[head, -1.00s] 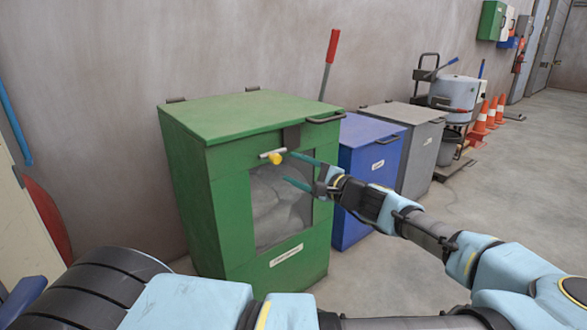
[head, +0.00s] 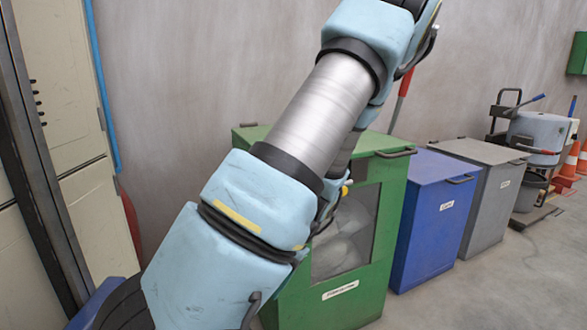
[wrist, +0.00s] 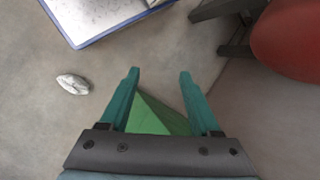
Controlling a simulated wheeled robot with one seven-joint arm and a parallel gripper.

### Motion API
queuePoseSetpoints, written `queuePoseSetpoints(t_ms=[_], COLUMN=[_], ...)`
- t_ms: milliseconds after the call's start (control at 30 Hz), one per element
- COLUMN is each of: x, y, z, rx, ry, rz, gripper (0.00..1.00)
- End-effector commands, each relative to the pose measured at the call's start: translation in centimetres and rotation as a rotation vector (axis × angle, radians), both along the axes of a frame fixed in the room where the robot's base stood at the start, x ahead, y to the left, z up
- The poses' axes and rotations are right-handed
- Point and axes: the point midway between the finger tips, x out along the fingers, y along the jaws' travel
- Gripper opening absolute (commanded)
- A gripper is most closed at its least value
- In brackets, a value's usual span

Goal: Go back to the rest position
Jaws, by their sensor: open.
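In the wrist view my gripper (wrist: 158,85) is open, its two teal fingers apart with nothing between the tips. A green surface (wrist: 158,118) shows below and between the fingers; I cannot tell whether it is part of the green bin. In the head view my arm is folded up across the middle, and my gripper is out of that view. The green bin (head: 382,255) stands behind my arm with its lid down. Its window shows pale bags, and a bit of yellow (head: 345,190) shows at its front beside my arm.
A blue bin (head: 425,220) and a grey bin (head: 488,190) stand right of the green one. A cream cabinet (head: 75,140) is at the left. The wrist view shows a blue-edged tray (wrist: 100,15), a pale lump (wrist: 73,83) on the floor and a red rounded object (wrist: 290,40).

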Motion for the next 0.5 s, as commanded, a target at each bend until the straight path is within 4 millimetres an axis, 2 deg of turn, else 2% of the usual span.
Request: queuePoseSetpoints(t_ms=[200, 500], x=[-1.6, -2.5], y=[-0.4, 0.0], z=[4.0, 9.7], rx=[-0.262, -0.446], ry=[-0.051, -0.186], rz=[0.191, 0.324], gripper=[0.64, 0.64])
